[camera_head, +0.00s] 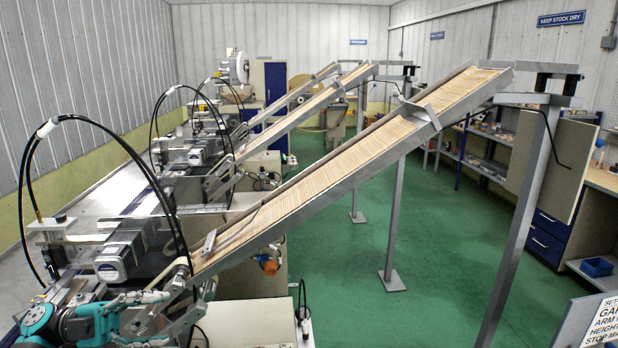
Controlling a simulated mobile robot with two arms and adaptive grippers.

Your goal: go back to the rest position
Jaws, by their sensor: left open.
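My left gripper (160,318) is in the lower left corner, at the end of my teal and grey arm. Its fingers point right and are apart, with nothing seen between them. It is beside the low end of the nearest sloping chute (350,165), which is filled with thin wooden sticks. In the picture it overlaps the front of the nearest wrapping machine; I cannot tell whether it touches it. My right gripper is not in view.
More stick-filled chutes (300,112) slope down to machines farther back. Black hoses (110,135) arch above the machines. A grey post (520,225) carries the near chute's high end. A blue bin (597,267) sits on a right-hand shelf. The green floor (340,280) is open between the posts.

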